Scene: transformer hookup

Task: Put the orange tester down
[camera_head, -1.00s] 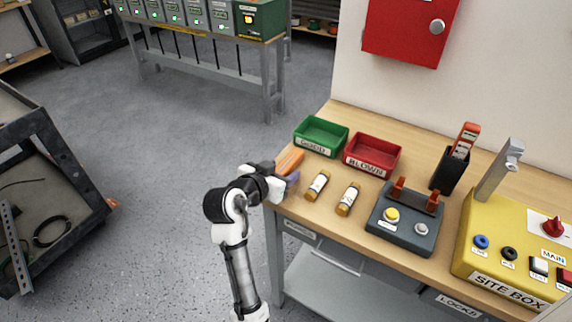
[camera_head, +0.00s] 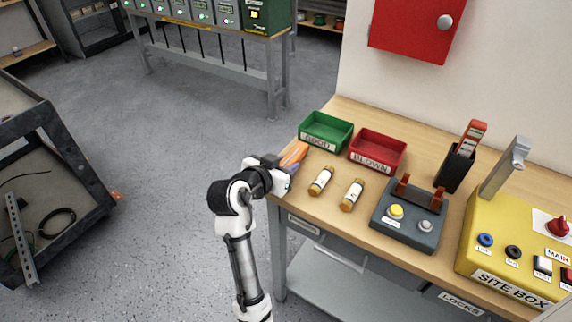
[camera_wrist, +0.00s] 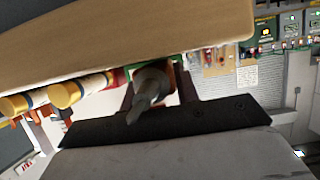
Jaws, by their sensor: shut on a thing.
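The orange tester (camera_head: 294,154) is at my gripper (camera_head: 282,166), at the left end of the wooden bench (camera_head: 326,218). My gripper is shut on it and partly hides it. Its orange body sticks out toward the green tray; I cannot tell whether it touches the bench top. In the wrist view a dark grey tapered part (camera_wrist: 150,88) shows in the middle, with little orange visible behind it.
A green tray (camera_head: 318,144) and a red tray (camera_head: 372,162) stand behind. Two fuses (camera_head: 321,181) (camera_head: 352,194) lie just to the right. A grey test box (camera_head: 408,226), a black holder (camera_head: 455,168) and a yellow site box (camera_head: 490,250) stand farther right.

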